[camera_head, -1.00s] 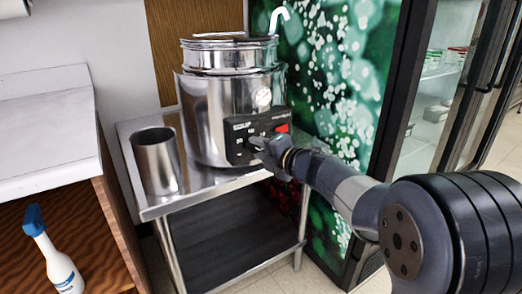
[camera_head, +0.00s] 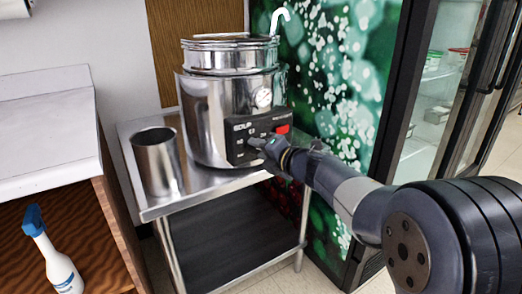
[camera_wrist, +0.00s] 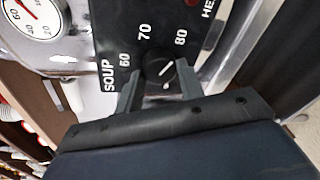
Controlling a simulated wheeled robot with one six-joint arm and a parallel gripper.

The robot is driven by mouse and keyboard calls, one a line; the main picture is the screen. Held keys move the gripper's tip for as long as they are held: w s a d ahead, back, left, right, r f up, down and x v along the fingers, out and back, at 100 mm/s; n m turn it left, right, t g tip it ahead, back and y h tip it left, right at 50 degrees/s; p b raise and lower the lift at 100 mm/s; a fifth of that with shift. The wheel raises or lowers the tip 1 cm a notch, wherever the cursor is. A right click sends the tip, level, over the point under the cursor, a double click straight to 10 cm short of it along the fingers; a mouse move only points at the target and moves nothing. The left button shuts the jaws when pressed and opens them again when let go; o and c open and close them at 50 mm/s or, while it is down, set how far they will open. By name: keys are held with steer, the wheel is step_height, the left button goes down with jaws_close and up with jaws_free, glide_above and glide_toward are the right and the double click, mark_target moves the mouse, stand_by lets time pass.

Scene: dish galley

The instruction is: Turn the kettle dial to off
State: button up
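The kettle (camera_head: 205,110) is a shiny steel soup pot with a black control panel (camera_head: 238,150) on its front. In the wrist view, the dark round dial (camera_wrist: 157,72) sits below the numbers 60, 70 and 80 on the panel (camera_wrist: 112,45). Its white mark points up and right, between 70 and 80. My gripper (camera_wrist: 159,80) has one finger on each side of the dial, with a narrow gap appearing beside it; contact is unclear. In the head view, my gripper (camera_head: 262,147) is at the panel and hides the dial.
A round gauge (camera_head: 263,97) is above the panel. A steel cup (camera_head: 157,165) stands left of the kettle on the steel table (camera_head: 215,185). A spray bottle (camera_head: 58,265) is at lower left. A glass-door fridge (camera_head: 405,110) stands at the right.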

steer(key=o, duration=0.4)
steer(key=p+v, duration=0.2)
steer(key=v, duration=0.8)
steer(key=shift+s+d+p, duration=0.25)
steer(key=shift+s+p, duration=0.05)
steer(key=shift+s, duration=0.05)
steer(key=b+x, duration=0.2)
steer(key=x, duration=0.8)
steer(key=shift+w+a, duration=0.25)
steer(key=shift+w, duration=0.1)
steer(key=shift+b, duration=0.3)
